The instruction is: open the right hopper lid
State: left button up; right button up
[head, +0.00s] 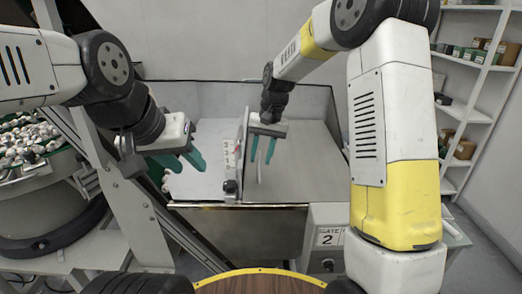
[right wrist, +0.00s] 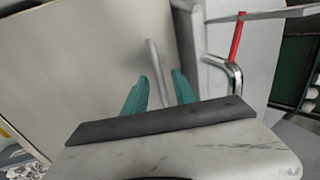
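The right hopper lid (head: 305,165) is a flat grey panel lying closed on the right side of the hopper. A thin pale bar handle (head: 261,170) stands on it near its left edge. My right gripper (head: 262,161) is over the lid, with its teal fingers apart at the handle. In the right wrist view the handle (right wrist: 157,75) shows between and beyond the open fingers (right wrist: 160,90), and no grip on it shows. My left gripper (head: 188,163) is open and empty over the left side of the hopper.
An upright divider (head: 238,155) with labels stands left of the right lid. A bent metal rod with a red part (right wrist: 236,65) shows in the right wrist view. A "Gate 2" box (head: 328,238) is below the hopper. A round bowl of white parts (head: 30,150) stands left.

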jog(key=shift+c, duration=0.4)
grip_shut()
dwell(0.9)
